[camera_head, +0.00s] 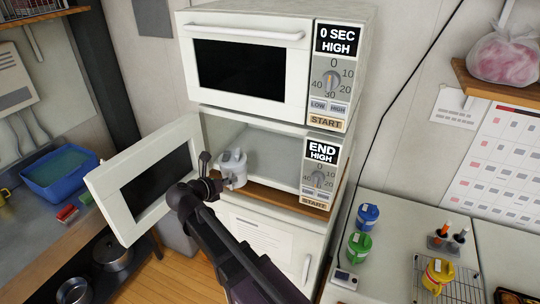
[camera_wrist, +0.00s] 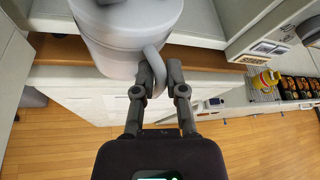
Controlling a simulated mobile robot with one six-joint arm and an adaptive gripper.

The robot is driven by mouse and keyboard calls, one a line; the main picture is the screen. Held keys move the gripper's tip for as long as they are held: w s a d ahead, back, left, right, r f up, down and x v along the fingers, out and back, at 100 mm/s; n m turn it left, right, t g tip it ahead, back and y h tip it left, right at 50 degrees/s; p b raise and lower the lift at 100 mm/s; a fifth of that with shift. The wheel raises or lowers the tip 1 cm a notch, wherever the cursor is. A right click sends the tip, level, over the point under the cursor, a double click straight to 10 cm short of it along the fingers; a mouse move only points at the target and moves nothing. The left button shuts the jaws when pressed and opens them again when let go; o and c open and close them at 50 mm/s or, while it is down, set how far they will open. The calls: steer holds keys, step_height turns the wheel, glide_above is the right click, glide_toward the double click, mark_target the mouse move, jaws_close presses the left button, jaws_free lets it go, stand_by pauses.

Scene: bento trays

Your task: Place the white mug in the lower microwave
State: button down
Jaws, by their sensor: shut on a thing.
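The white mug (camera_head: 233,168) is upright at the open front of the lower microwave (camera_head: 275,139). In the wrist view the mug (camera_wrist: 125,40) fills the top, with its handle (camera_wrist: 154,66) between my fingers. My gripper (camera_head: 208,182) is shut on the handle, and it also shows in the wrist view (camera_wrist: 161,75). The lower microwave's door (camera_head: 100,187) hangs wide open to the left. I cannot tell whether the mug's base touches the microwave floor or is just above it.
An upper microwave (camera_head: 250,21) with its door closed stands on top. A wooden shelf edge (camera_head: 285,199) runs under the lower microwave. A counter at right holds blue, green and yellow mugs (camera_head: 438,274). A blue bin (camera_head: 58,175) is on the left counter.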

steer(key=w+d, duration=0.2)
steer(key=w, duration=0.2)
steer(key=w+d, duration=0.3)
steer(key=w, duration=0.1)
steer(key=w+d, duration=0.2)
steer(key=w, duration=0.2)
steer(key=shift+d, duration=0.35)
steer(key=w+d, duration=0.1)
steer(key=w, duration=0.1)
steer(key=shift+w+d, duration=0.4)
steer(key=shift+w+d+f, duration=0.15)
steer(key=shift+w+f, duration=0.05)
steer(key=shift+f+b, duration=0.15)
steer(key=shift+b, duration=0.2)
steer(key=shift+s, duration=0.1)
steer(key=c, duration=0.7)
jaws_free()
